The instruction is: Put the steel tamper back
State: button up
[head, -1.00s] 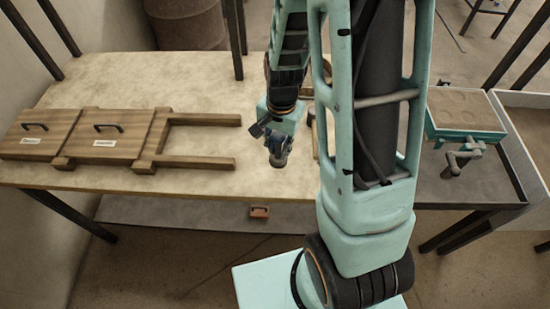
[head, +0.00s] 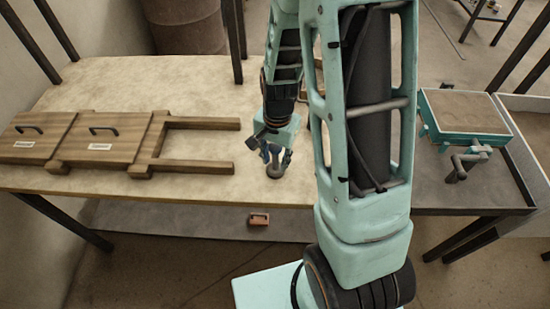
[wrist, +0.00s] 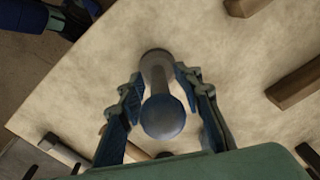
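The steel tamper (wrist: 156,75) stands upright on the table between my fingers in the wrist view, its rounded knob toward the camera. In the head view its base (head: 276,172) shows below my gripper (head: 276,155), near the table's front edge. My gripper (wrist: 159,78) has its two fingers spread on either side of the tamper. The fingertips are close to its shaft, with what look like narrow gaps. The tamper's upper part is mostly hidden by the fingers in the head view.
A wooden rack with lidded boxes (head: 112,138) and an open-ended frame (head: 200,167) lies left of the gripper. The table (head: 120,80) is clear behind the rack.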

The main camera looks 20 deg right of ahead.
aim_at(276, 146)
jog(key=shift+o, duration=0.7)
jog(key=shift+r, duration=0.25)
jog(key=r, duration=0.8)
jog(key=r+p, duration=0.1)
jog(key=r, duration=0.3)
jog(key=shift+s+d, duration=0.1)
jog(key=shift+s, duration=0.2)
jog(key=shift+f, duration=0.1)
